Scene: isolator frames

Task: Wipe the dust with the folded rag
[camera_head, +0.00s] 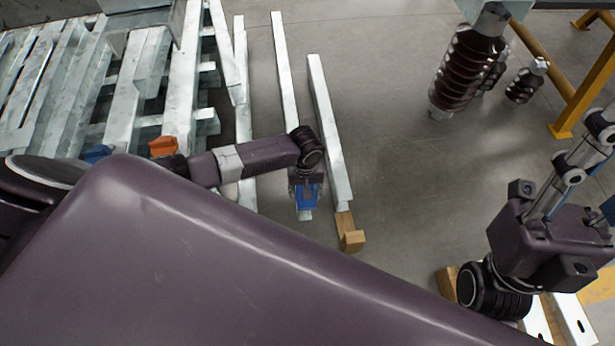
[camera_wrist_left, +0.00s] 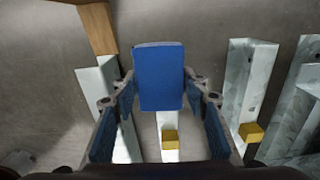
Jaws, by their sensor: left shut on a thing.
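The folded rag is a blue flat block (camera_wrist_left: 159,75); in the head view it shows at the end of my left arm (camera_head: 307,198). My left gripper (camera_head: 306,184) is shut on the rag, with one finger on each side of it in the left wrist view (camera_wrist_left: 160,90). The rag is over a long pale metal beam (camera_head: 290,110); I cannot tell whether it touches the beam. I cannot make out any distinct dust patch. My right arm (camera_head: 545,235) shows at the right, but its gripper fingers are not visible.
Another pale beam (camera_head: 328,125) with a wooden block (camera_head: 350,235) at its end lies just right of the rag. Stacked metal beams (camera_head: 150,80) fill the left. Brown ribbed isolators (camera_head: 468,70) and a yellow rail (camera_head: 590,85) stand at the upper right. Grey floor (camera_head: 410,180) is clear between.

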